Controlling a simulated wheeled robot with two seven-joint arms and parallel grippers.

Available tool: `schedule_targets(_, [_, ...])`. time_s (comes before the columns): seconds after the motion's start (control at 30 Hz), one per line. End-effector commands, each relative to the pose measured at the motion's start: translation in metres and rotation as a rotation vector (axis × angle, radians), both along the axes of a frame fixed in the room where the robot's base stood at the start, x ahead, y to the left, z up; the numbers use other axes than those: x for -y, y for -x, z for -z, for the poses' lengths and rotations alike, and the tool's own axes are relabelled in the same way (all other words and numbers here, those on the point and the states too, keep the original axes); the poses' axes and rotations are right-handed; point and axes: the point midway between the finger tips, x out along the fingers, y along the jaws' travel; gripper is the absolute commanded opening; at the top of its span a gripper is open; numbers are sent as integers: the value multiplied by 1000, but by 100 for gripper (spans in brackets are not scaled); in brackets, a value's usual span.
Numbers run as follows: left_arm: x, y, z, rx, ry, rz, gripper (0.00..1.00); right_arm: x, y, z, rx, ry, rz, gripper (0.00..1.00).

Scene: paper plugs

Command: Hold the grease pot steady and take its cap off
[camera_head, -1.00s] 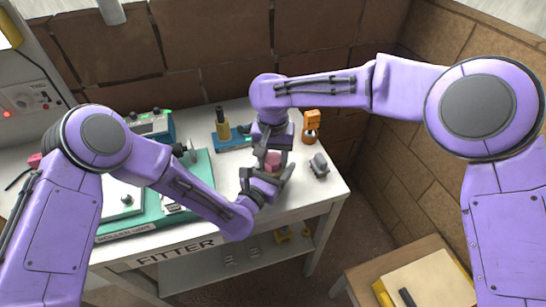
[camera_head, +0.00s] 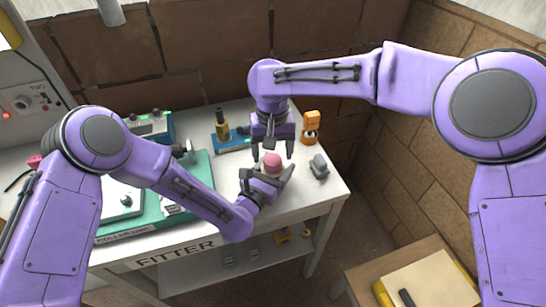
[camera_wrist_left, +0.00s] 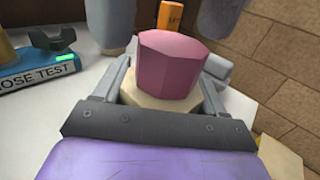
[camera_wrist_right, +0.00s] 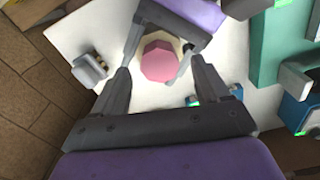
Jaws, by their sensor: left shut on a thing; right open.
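The grease pot is a pale cream body (camera_wrist_left: 205,105) with a faceted pink cap (camera_wrist_left: 168,65) on top. It stands upright near the front right of the white bench. My left gripper (camera_head: 272,177) is shut around the pot's body, below the cap. The pink cap (camera_head: 273,160) also shows between the jaws in the head view. My right gripper (camera_head: 273,151) is open and points down above the cap. In the right wrist view the cap (camera_wrist_right: 160,62) lies beyond the spread fingers, with nothing between the tips. Most of the pot body is hidden by the left jaws.
A grey clamp-like object (camera_head: 319,167) stands right of the pot. An orange device (camera_head: 311,125) is behind it. The bench's front right corner is bare.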

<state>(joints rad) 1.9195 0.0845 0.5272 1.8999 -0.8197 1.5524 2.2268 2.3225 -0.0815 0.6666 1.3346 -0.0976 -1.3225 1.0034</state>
Motion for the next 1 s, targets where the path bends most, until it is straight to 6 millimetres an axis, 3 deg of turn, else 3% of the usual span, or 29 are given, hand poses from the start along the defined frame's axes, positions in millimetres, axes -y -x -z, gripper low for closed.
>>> schedule_targets(0.27, [0,0,0,0,0,0,0,-1,-3,-29,25,-1,14,70])
schedule_targets(0.53, [0,0,0,0,0,0,0,-1,-1,-49,14,-8,631,70])
schedule_targets(0.73, [0,0,0,0,0,0,0,0,1,-50,-2,0,943,70])
schedule_targets(0.87, [0,0,0,0,0,0,0,0,1,-41,-5,3,991,70])
schedule_targets(1.0, [0,0,0,0,0,0,0,0,2,-15,-6,4,990,70])
